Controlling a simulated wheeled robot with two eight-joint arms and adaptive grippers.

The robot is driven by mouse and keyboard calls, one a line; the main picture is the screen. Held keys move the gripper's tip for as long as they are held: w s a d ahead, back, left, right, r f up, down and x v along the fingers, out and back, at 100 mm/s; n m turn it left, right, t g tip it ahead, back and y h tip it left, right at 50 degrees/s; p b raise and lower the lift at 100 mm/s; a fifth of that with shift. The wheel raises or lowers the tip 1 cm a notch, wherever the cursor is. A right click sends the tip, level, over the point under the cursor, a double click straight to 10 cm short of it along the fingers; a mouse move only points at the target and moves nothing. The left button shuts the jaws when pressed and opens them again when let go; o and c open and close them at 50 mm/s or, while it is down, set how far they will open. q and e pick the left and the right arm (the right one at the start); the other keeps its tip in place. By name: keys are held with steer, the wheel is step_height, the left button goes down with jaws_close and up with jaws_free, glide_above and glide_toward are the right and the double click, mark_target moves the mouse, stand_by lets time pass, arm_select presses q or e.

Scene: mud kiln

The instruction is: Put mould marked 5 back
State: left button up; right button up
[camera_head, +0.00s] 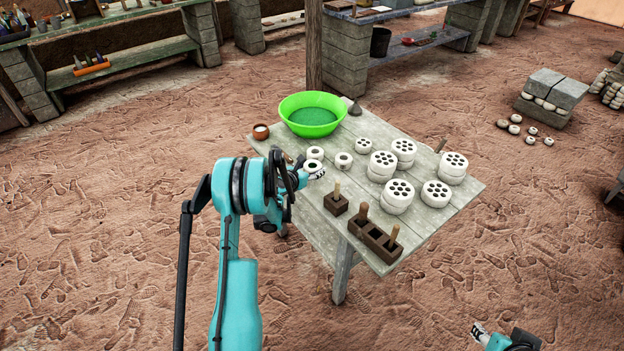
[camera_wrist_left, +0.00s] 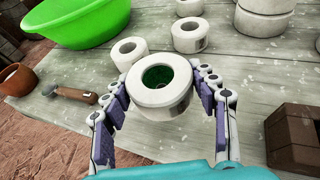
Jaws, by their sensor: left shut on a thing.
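My left gripper (camera_head: 316,173) is shut on a small white ring-shaped mould (camera_head: 310,166) at the table's left side. In the left wrist view the mould (camera_wrist_left: 160,98) sits between the two fingers (camera_wrist_left: 166,108), its round hole facing the camera, dark green inside. A small mark shows on its side, but I cannot read a number. Two similar small moulds (camera_head: 315,153) (camera_head: 344,160) stand just beyond it; they also show in the left wrist view (camera_wrist_left: 130,52) (camera_wrist_left: 190,36). My right gripper (camera_head: 479,332) is at the lower right, away from the table; its opening is unclear.
The wooden table (camera_head: 415,220) holds a green basin (camera_head: 313,105), a small brown pot (camera_head: 261,131), several larger white moulds with holes (camera_head: 398,195), a dark wooden block (camera_head: 336,203) and a longer one (camera_head: 375,240). A wooden-handled tool (camera_wrist_left: 75,94) lies near the edge.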

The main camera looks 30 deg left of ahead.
mark_target(312, 181)
arm_select(q)
step_height(312, 181, down, 4)
steer(key=shift+f+b, duration=0.1)
steer(key=shift+b, duration=0.9)
steer(key=shift+r, duration=0.2)
steer(key=o, duration=1.3)
steer(key=shift+f, duration=0.15)
